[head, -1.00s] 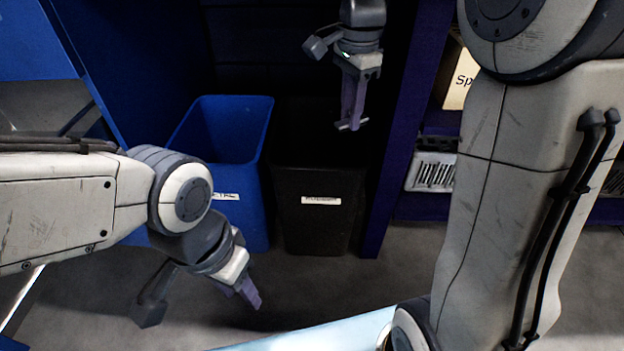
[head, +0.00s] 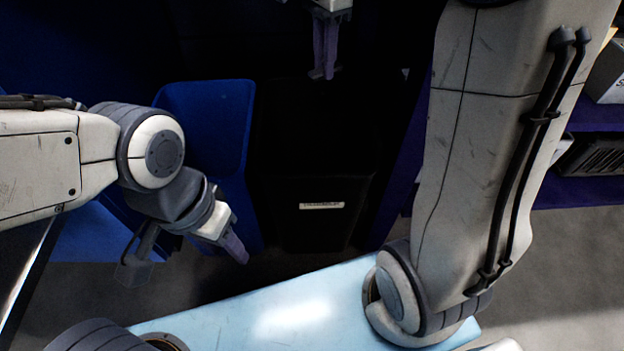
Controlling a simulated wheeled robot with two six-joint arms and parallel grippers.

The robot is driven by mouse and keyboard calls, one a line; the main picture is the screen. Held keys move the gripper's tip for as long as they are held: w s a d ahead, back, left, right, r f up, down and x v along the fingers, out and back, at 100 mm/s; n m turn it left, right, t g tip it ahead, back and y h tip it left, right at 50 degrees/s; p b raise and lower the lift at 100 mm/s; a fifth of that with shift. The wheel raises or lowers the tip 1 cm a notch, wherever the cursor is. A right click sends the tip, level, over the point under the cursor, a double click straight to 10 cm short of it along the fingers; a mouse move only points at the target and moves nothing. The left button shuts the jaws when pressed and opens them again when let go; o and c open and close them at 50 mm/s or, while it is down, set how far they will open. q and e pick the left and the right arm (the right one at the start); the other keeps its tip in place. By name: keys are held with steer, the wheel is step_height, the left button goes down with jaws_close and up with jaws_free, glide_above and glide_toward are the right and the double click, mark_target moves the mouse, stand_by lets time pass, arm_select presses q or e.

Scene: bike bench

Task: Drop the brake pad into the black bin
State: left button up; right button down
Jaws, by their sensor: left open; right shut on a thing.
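The black bin (head: 312,232) stands on the floor in the middle of the head view, with a white label on its front. Its inside is too dark to make out. My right gripper (head: 323,74) hangs fingers down at the top of the view, over the far part of the bin's opening in the picture. It is shut on the brake pad, which barely shows at the dark fingertips; the height above the rim is hard to judge. My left gripper (head: 241,254) is open and empty, low in front of the blue bin.
A blue bin (head: 238,185) stands just left of the black one. A dark purple upright and shelf (head: 585,190) holding boxes and a dark crate are at the right. My light blue base top fills the lower middle. Grey floor shows at the lower right.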

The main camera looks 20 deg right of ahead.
step_height(320, 180, down, 6)
steer(key=b, duration=0.6)
steer(key=shift+r, duration=0.2)
steer(key=c, duration=0.7)
jaws_free()
steer(key=shift+r, duration=0.1)
step_height(320, 180, up, 8)
steer(key=p, duration=0.6)
steer(key=shift+s+f, duration=0.1)
steer(key=shift+f, duration=0.25)
steer(key=shift+s, duration=0.1)
